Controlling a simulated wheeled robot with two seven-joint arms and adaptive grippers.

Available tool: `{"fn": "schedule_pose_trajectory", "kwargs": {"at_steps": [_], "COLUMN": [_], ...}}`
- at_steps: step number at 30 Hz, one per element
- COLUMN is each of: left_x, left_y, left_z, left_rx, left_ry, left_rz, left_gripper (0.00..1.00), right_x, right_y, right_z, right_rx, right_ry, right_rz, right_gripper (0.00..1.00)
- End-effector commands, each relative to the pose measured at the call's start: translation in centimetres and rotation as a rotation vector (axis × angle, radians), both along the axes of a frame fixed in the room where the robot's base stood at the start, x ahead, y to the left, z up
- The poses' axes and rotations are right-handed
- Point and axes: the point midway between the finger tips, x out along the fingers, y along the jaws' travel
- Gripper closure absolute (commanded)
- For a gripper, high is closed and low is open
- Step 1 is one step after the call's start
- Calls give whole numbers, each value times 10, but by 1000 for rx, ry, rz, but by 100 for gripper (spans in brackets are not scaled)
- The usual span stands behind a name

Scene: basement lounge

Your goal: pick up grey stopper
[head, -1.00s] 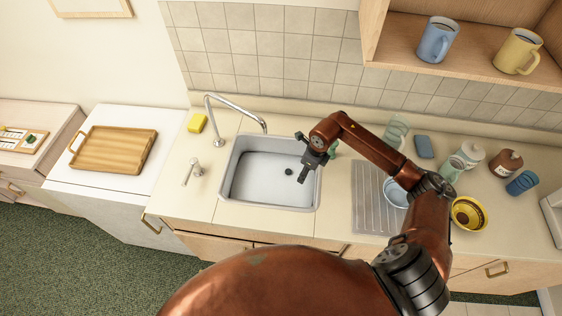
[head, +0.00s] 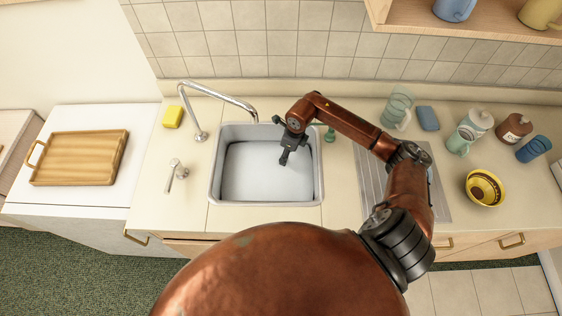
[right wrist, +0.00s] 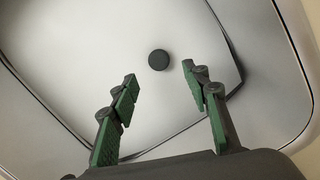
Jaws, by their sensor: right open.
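A small dark grey round piece, which looks like the stopper (right wrist: 159,60), lies on the white sink floor. In the right wrist view it sits just beyond and between my fingertips, untouched. My right gripper (right wrist: 160,75) is open and empty, with green-padded fingers on either side. In the head view my right gripper (head: 284,158) points down into the sink (head: 235,190), and the stopper is hidden behind it. I cannot tell the exact height of the fingertips above the sink floor. My left gripper is not in view.
A small green object (head: 330,135) is at the sink's right rim. Cups, jars and a yellow bowl (head: 485,188) stand on the right counter. The sink walls surround my gripper.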

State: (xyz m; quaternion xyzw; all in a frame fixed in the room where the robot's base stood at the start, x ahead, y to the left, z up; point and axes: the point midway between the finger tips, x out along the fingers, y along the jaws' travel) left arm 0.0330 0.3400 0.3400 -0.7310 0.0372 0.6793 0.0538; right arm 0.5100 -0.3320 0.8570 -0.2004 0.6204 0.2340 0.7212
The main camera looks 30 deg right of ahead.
Motion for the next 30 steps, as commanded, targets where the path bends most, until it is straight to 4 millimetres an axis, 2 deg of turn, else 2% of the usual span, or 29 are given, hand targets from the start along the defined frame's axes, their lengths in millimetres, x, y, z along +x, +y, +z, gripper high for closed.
{"fn": "schedule_pose_trajectory", "kwargs": {"at_steps": [14,22,30], "left_x": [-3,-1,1], "left_y": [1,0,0], "left_z": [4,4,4], "left_rx": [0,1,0], "left_ry": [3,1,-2], "left_rz": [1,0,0], "left_gripper": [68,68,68], "right_x": [14,15,15], "right_y": [10,10,10], "right_z": [-55,-58,-58], "right_rx": [0,-2,-2], "right_ry": [1,0,0], "right_rz": [0,2,2], "right_gripper": [57,57,75]}}
